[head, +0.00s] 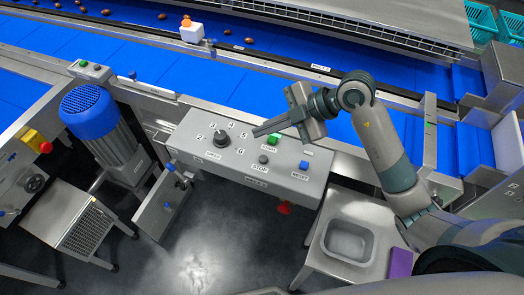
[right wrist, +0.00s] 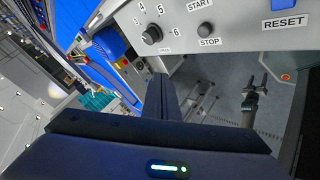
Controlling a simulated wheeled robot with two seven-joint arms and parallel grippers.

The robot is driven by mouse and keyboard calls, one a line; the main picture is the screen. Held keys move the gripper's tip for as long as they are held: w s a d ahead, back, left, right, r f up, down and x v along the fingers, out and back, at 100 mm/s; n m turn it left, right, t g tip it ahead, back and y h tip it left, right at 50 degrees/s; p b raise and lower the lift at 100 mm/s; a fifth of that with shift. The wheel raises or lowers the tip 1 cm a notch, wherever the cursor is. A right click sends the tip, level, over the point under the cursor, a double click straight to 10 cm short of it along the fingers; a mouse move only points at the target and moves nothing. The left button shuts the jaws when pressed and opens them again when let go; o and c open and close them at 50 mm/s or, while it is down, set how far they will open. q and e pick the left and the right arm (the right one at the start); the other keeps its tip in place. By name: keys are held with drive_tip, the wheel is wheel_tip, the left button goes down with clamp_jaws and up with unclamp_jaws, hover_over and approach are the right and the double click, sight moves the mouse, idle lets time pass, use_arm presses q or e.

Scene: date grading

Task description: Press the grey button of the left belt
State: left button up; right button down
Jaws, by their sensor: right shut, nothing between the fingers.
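A control panel (head: 205,130) stands in front of the blue belt, with a black numbered dial (head: 221,139). It carries a grey button (head: 263,159) labelled STOP, a green START button (head: 275,139) and a blue RESET button (head: 304,165). The grey button also shows in the right wrist view (right wrist: 204,30), uncovered. My right gripper (head: 256,132) is shut and empty above the panel, its tips between the dial and START, apart from the grey button. In the right wrist view its dark fingers (right wrist: 160,72) point towards the panel's lower edge.
A blue-topped motor (head: 90,112) stands left of the panel. A yellow box with a red button (head: 36,140) is at the far left. A steel table with a grey tray (head: 348,241) is at the lower right. A dark forked thing (right wrist: 257,88) is unclear.

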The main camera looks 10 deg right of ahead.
drive_tip(key=shift+w+d+f+h, duration=0.1)
drive_tip(key=shift+d+f+h, duration=0.1)
drive_tip(key=shift+d, duration=0.15)
drive_tip(key=shift+w+d+f+h, duration=0.1)
drive_tip(key=shift+d+h, duration=0.1)
drive_tip(key=shift+d, duration=0.1)
drive_tip(key=shift+f, duration=0.1)
drive_tip(key=b, duration=0.7)
hover_over(263, 159)
drive_tip(key=d, duration=0.2)
drive_tip(key=f, duration=0.6)
drive_tip(key=shift+a+f, duration=0.2)
drive_tip(key=shift+a, duration=0.05)
drive_tip(key=shift+f+b, duration=0.5)
drive_tip(key=shift+f, duration=0.55)
drive_tip(key=shift+f, duration=0.2)
drive_tip(key=shift+s+f, duration=0.1)
drive_tip(key=shift+f, duration=0.15)
